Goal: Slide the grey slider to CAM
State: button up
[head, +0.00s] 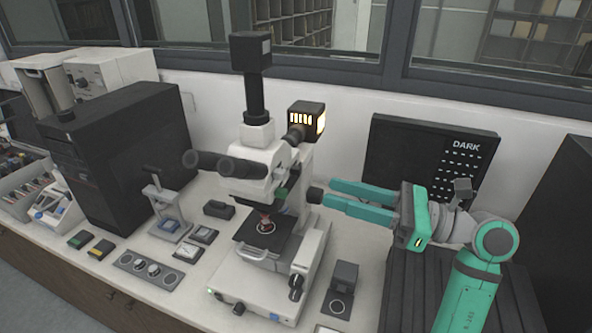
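The microscope (262,165) stands in the middle of the bench, with its eyepieces (207,162) pointing left and a black camera (251,50) on top. I cannot make out the grey slider or a CAM mark on the microscope head (250,170); they are too small or hidden. My teal gripper (328,194) comes in from the right, its fingers pointing left. The fingers look a little apart, with nothing seen between them.
A lit lamp housing (306,116) juts from the microscope's back, above my gripper. A black panel reading DARK (430,150) stands behind my arm. A small dark box (343,276) sits in front. A black computer tower (115,145) and small devices fill the left side.

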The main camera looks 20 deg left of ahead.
aim_at(285, 174)
jog(key=shift+h, duration=0.5)
jog(key=a, duration=0.3)
jog(key=w+a, duration=0.1)
jog(key=a, duration=0.2)
jog(key=a+r, duration=0.1)
jog(key=a, duration=0.3)
jog(key=shift+w+a, duration=0.1)
jog(key=shift+w, duration=0.3)
grip_shut()
